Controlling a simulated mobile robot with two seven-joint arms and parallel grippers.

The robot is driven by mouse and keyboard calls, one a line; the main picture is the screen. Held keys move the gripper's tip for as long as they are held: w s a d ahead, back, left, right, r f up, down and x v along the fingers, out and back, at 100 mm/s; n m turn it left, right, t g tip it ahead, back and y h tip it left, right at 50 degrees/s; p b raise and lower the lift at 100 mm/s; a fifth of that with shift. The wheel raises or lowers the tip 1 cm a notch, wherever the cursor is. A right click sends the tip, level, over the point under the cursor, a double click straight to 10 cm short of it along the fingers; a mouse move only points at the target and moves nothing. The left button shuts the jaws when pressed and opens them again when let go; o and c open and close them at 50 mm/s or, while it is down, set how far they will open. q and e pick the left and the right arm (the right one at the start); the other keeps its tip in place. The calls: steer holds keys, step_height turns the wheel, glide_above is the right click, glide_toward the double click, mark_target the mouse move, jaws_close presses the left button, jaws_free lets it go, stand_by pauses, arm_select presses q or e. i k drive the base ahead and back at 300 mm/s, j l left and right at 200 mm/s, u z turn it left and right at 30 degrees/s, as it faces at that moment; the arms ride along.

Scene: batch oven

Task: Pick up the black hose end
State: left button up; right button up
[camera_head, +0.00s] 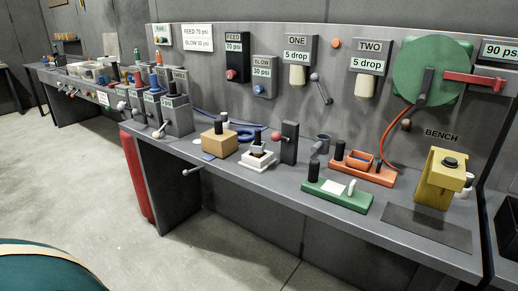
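No part that I can single out as the black hose end shows. Several small black upright cylinders stand on the bench: one on the tan block (219,145), one at the white square base (258,161), one on the green plate (338,195), and others at the orange base (372,174). A blue hose (215,121) runs along the back of the bench toward blue coils near the tan block. An orange-red hose (386,140) curves down from the green disc to the orange base. Neither of my grippers is in view.
The grey bench (300,206) runs along a grey back panel with labelled boxes, levers and a green disc (432,71). A yellow stand (440,178) is at the right beside a dark mat (428,228). The concrete floor (100,180) in front is open.

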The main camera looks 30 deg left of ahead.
mark_target(257, 132)
steer(key=i+j+z, duration=0.15)
steer(key=j, duration=0.6)
steer(key=i+j+z, duration=0.2)
steer(key=j, duration=0.55)
steer(key=j+z, duration=0.15)
steer(key=j, duration=0.6)
